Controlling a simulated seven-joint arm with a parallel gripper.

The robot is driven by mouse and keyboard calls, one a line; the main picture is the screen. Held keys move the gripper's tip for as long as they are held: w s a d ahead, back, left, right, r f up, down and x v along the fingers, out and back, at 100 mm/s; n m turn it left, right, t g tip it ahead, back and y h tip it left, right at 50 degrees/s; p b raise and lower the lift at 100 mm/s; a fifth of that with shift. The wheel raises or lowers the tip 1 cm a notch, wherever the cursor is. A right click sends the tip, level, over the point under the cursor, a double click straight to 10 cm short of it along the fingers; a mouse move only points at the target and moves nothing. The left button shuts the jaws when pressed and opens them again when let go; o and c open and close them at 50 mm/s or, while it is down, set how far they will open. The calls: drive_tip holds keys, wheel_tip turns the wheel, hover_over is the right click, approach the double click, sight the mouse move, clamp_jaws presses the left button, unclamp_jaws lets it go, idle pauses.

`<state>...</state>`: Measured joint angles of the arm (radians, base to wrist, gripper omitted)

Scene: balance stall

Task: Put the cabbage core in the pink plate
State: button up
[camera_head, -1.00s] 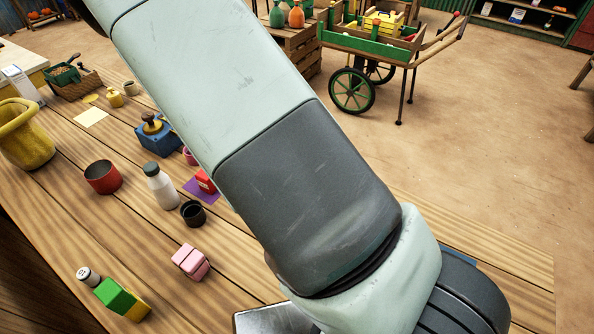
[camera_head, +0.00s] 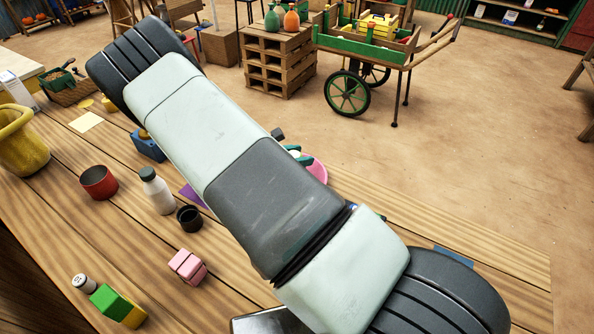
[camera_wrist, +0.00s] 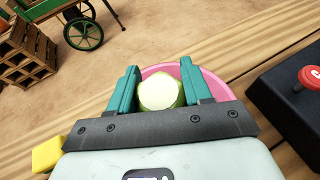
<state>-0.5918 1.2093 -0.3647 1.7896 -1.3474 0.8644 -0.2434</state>
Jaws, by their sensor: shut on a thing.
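The cabbage core (camera_wrist: 158,92), pale with a green edge, is between the teal fingers of my gripper (camera_wrist: 160,68) in the wrist view. My gripper is shut on it. The pink plate (camera_wrist: 214,84) lies behind and below the core, and its rim shows around the fingers. I cannot tell whether the core touches the plate. In the head view the plate (camera_head: 318,168) shows partly past my arm, with teal finger parts (camera_head: 299,155) beside it.
A dark box (camera_wrist: 285,100) with a red knob stands right of the plate in the wrist view. A white bottle (camera_head: 158,193), black cup (camera_head: 189,218), red pot (camera_head: 99,183) and pink block (camera_head: 187,267) stand on the table left of my arm. A yellow item (camera_wrist: 47,154) is at lower left.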

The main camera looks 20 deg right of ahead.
drive_tip(key=shift+f, duration=2.8)
drive_tip(key=shift+f, duration=0.15)
drive_tip(key=o, duration=1)
drive_tip(key=shift+o, duration=0.2)
